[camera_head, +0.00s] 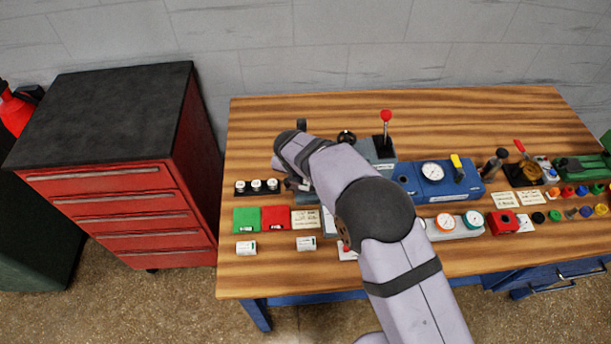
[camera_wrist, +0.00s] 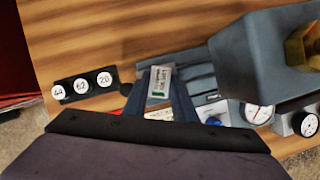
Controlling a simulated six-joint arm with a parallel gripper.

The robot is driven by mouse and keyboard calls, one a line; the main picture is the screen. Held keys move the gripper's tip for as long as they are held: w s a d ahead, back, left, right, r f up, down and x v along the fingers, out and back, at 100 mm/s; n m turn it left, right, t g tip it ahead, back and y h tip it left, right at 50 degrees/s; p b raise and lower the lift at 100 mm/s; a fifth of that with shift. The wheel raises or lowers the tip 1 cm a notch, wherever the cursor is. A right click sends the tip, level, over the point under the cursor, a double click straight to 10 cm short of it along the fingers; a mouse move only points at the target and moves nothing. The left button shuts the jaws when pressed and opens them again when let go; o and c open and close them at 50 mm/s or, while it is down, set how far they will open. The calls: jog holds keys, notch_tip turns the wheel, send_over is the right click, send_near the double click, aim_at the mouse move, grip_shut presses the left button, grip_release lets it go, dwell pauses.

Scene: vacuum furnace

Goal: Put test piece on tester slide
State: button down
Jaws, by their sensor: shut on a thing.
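A small silvery test piece (camera_wrist: 160,82) with a green-marked label is between the two dark fingers of my gripper (camera_wrist: 160,92) in the wrist view. My gripper is shut on it. A grey grooved part (camera_wrist: 196,75), which looks like the tester slide, lies just right of the piece. I cannot tell whether the piece touches it. The grey tester body (camera_wrist: 255,60) with a brass fitting stands further right. In the head view the tester (camera_head: 379,155) has a red-knobbed lever, and my arm hides the slide and the held piece.
Three numbered round pieces (camera_wrist: 82,85) sit in a black holder left of my gripper. Green (camera_head: 246,220) and red (camera_head: 275,218) trays lie in front, with small labelled blocks (camera_head: 246,247) nearby. A blue gauge unit (camera_head: 430,180) stands right. The back left tabletop is clear.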

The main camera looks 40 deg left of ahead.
jog(key=shift+f, duration=0.3)
jog(key=c, duration=1.7)
grip_release()
jog(key=shift+f, duration=0.15)
jog(key=shift+c, duration=0.2)
jog(key=shift+r, duration=0.2)
jog(key=b+v, duration=0.4)
jog(key=v, duration=0.8)
jog(key=shift+d+f, duration=0.1)
